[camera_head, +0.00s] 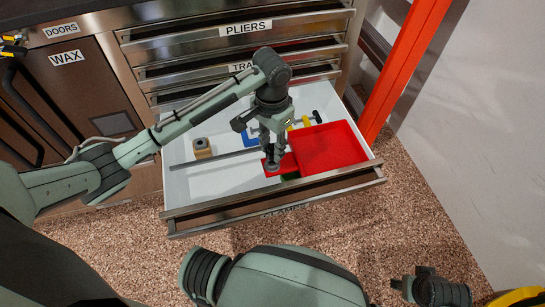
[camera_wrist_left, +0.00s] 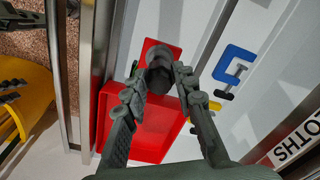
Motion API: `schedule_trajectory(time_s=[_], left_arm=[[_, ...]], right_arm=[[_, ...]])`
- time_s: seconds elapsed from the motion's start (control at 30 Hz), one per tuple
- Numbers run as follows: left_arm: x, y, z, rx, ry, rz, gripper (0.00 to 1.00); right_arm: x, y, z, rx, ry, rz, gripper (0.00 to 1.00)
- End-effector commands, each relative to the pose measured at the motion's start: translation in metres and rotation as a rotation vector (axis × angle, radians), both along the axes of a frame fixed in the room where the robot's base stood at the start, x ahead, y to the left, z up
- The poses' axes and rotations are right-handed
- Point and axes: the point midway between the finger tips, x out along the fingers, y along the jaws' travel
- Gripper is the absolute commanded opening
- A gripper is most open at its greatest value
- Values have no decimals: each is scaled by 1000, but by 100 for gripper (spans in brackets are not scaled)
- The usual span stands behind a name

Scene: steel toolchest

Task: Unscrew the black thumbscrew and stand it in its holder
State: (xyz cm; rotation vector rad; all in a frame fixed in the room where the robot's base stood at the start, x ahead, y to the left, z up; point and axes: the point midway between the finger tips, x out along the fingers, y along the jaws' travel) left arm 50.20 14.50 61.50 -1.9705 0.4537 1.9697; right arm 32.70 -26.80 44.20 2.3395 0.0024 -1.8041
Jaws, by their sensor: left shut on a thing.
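My left gripper (camera_head: 272,158) points down over the red piece (camera_head: 287,168) in the open drawer, beside a red tray (camera_head: 328,148). In the left wrist view its two fingers (camera_wrist_left: 160,82) are shut on a dark, round-ended thing, apparently the black thumbscrew (camera_wrist_left: 158,77). Red surface shows behind it. I cannot tell whether the screw is still threaded in. A small tan block with a dark round top (camera_head: 202,148), possibly the holder, stands at the drawer's left. My right gripper (camera_head: 437,289) is dark and partly cut off at the bottom right; its fingers are unclear.
A long dark bar (camera_head: 215,159) lies across the drawer towards the red piece. A blue clamp (camera_wrist_left: 235,67) and a yellow clamp (camera_head: 306,121) lie behind. The drawer's steel front edge (camera_head: 330,190) is nearest me. White drawer floor is free around the tan block.

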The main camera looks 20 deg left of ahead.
Motion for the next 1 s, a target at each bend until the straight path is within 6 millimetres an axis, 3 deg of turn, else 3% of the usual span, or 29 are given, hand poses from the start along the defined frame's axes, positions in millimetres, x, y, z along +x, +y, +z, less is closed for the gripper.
schedule_trajectory(time_s=[1.0], left_arm=[[0, 0, -20, 0, 1, 0, 0]], right_arm=[[0, 0, 0, 0, 0, 0, 40]])
